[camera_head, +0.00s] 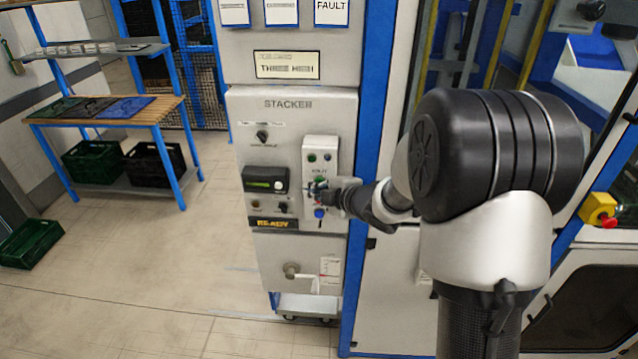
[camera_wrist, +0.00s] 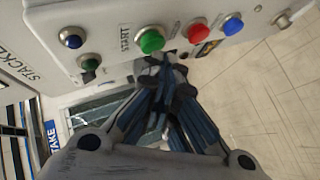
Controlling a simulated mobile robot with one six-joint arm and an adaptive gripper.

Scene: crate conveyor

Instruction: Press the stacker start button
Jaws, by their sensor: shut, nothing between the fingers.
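The stacker panel (camera_head: 290,150) is a light grey box lettered STACKER, with a READY strip low on it. The green start button (camera_wrist: 151,40), beside the label START, is on its raised button plate. In the head view the green button (camera_head: 320,181) shows just above my fingertips. My gripper (camera_head: 324,191) is shut and empty, close in front of the plate. In the wrist view my gripper (camera_wrist: 166,62) has its fingertips just below the green button, toward the red button (camera_wrist: 198,33). I cannot tell whether they touch the plate.
A blue button (camera_wrist: 232,25) is beyond the red one. A small dark blue button (camera_wrist: 72,38) and a dark green one (camera_wrist: 90,62) are at the left. A blue post (camera_head: 374,130) stands right of the panel. A yellow box with a red knob (camera_head: 600,211) is at the far right.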

